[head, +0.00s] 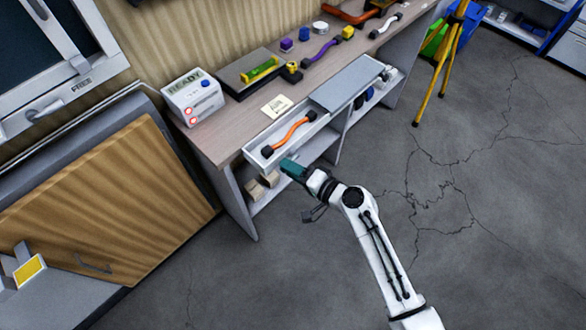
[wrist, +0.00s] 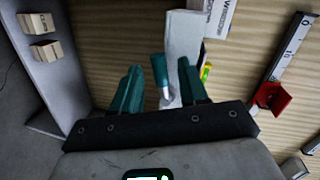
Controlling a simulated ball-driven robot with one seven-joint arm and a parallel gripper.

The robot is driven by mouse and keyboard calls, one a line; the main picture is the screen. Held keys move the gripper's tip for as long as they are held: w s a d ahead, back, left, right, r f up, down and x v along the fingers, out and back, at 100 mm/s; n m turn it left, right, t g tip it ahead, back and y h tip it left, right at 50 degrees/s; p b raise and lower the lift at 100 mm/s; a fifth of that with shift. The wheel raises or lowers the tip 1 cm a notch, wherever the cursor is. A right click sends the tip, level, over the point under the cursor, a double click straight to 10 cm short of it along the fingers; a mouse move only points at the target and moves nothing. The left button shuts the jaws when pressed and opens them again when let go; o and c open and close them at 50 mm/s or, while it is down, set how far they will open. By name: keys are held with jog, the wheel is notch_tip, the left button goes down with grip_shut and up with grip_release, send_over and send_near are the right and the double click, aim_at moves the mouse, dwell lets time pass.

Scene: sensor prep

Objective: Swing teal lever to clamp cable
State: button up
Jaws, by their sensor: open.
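My gripper (head: 291,168) is at the front edge of a white open drawer or tray at the bench; its teal fingers show there. In the wrist view my gripper (wrist: 161,88) is open, with a teal finger on each side. A narrow teal piece with a silver end, seemingly the teal lever (wrist: 158,68), shows between the fingers, in front of a white part; I cannot tell whether they touch it. I cannot make out the lever in the head view.
The bench (head: 212,145) holds a white READY box (head: 193,97), a grey box with a green-yellow piece (head: 259,68), a note (head: 277,106) and a purple cable (head: 320,50). Wooden blocks (wrist: 40,37) sit on a shelf below.

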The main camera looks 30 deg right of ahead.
grip_shut()
jog(key=shift+r+m+y, duration=0.25)
jog(key=shift+m, duration=0.4)
jog(key=shift+r+m+y, duration=0.25)
jog(key=shift+m, duration=0.4)
grip_release()
jog(key=b+v, duration=0.1)
jog(key=v, duration=0.9)
jog(key=shift+s+b, duration=0.4)
jog(key=shift+d+r, duration=0.1)
jog(key=shift+d, duration=0.05)
